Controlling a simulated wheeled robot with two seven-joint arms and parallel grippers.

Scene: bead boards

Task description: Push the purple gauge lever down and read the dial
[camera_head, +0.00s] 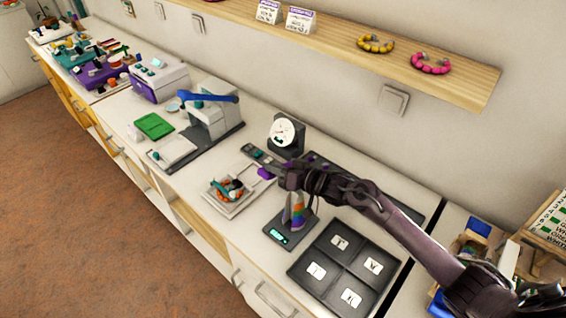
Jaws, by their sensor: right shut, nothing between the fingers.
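The gauge (287,148) stands on the counter near the wall, with a round white dial (283,132) facing out. The dial's reading is too small to tell. A purple piece (265,173), which looks like the gauge lever's end, shows just left of my right gripper (277,173). My right gripper is shut and empty, in front of the gauge's lower part, and hides most of the lever. I cannot tell whether the fingers touch the purple piece. My left gripper is not in view.
A small scale (279,237) with a rainbow-striped item (297,213) stands below my right gripper. A dark four-part tray (318,284) lies to its right. A white tray (228,207) with colourful pieces and a press (210,118) are to the left. A wooden shelf (340,38) hangs above.

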